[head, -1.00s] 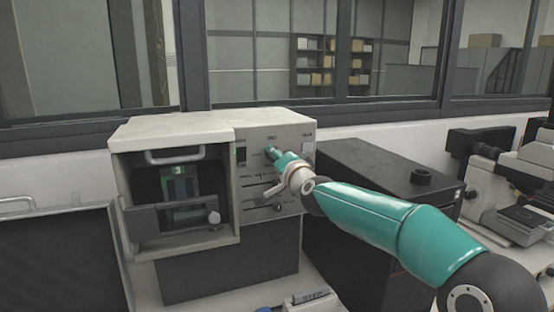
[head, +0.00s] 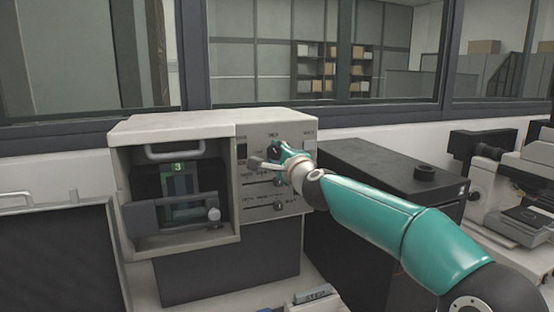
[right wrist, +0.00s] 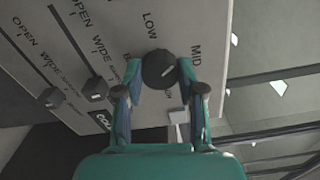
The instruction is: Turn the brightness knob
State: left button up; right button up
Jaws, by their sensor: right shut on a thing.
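The brightness knob (right wrist: 157,68) is a round black knob with a short white mark, on the pale control panel (head: 255,200) of a cream-topped machine. In the right wrist view the words LOW and MID stand beside it, and the white mark lies on the MID side. My right gripper (right wrist: 158,76) is shut on the knob, with one teal finger on each side. In the head view the right gripper (head: 277,151) is at the upper part of the panel and partly covers the knob. My left gripper is in neither view.
Two sliders with small black handles (right wrist: 96,88) sit below the knob on the panel. The machine's open bay (head: 180,205) is left of the panel. A black box (head: 385,185) stands close on the right, below my arm. A microscope (head: 500,180) is farther right.

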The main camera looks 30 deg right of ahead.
jog(key=m, duration=0.4)
jog(key=m+b, duration=0.1)
jog(key=m, duration=0.1)
jog(key=shift+w+f+m, duration=0.1)
jog(key=shift+f+m, duration=0.2)
jog(key=shift+f, duration=0.1)
dwell(0.3)
jog(key=o, duration=1.1)
jog(key=shift+r, duration=0.1)
jog(key=shift+o, duration=0.2)
jog(key=shift+s+r, duration=0.2)
jog(key=v, duration=1.1)
jog(key=shift+s+f, duration=0.2)
jog(key=shift+s, duration=0.15)
